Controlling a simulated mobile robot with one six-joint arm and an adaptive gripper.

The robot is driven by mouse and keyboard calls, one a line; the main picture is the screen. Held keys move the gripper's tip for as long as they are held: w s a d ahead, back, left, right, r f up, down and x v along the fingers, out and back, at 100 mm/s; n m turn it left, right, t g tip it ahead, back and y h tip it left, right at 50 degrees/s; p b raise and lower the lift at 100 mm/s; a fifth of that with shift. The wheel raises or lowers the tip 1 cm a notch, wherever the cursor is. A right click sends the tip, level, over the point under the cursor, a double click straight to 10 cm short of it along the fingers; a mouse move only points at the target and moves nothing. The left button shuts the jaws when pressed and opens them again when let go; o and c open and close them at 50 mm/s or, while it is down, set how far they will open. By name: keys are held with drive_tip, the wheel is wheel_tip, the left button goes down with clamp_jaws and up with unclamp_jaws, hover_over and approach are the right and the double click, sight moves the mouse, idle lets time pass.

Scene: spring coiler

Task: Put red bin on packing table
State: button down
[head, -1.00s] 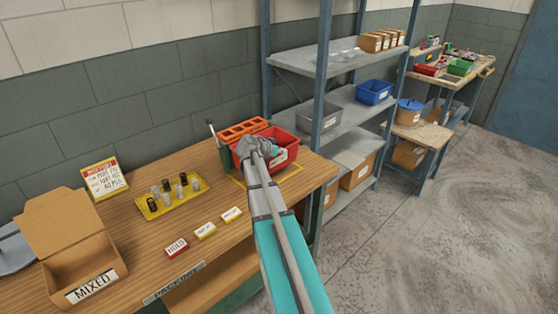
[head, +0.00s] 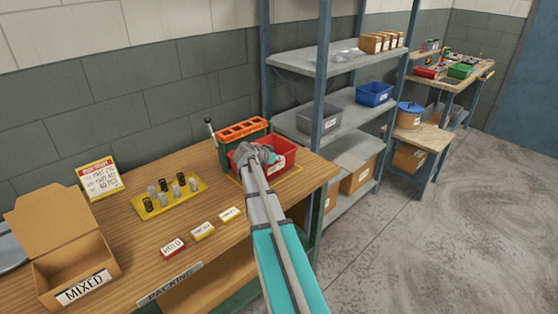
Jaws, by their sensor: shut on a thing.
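The red bin (head: 297,151) is at the right end of the wooden packing table (head: 140,225), upright and within a yellow outline marked on the tabletop. It looks down at table level, but my arm hides its lower front, so I cannot tell for certain that it touches the wood. My gripper (head: 266,152) is shut on the bin's near side. The fingertips are partly hidden by the wrist.
An orange-topped green rack (head: 243,131) stands just behind the bin. A yellow tray of springs (head: 171,197), small label blocks (head: 203,231) and an open MIXED box (head: 75,268) are to the left. Grey shelving (head: 345,115) stands close to the right.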

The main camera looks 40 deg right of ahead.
drive_tip(key=shift+f, duration=0.1)
drive_tip(key=c, duration=0.8)
unclamp_jaws()
drive_tip(key=shift+r, duration=0.2)
drive_tip(key=p+v, duration=0.5)
drive_tip(key=v, duration=0.7)
drive_tip(key=shift+p, duration=0.4)
drive_tip(key=shift+a+f, duration=0.1)
drive_tip(key=shift+a, duration=0.05)
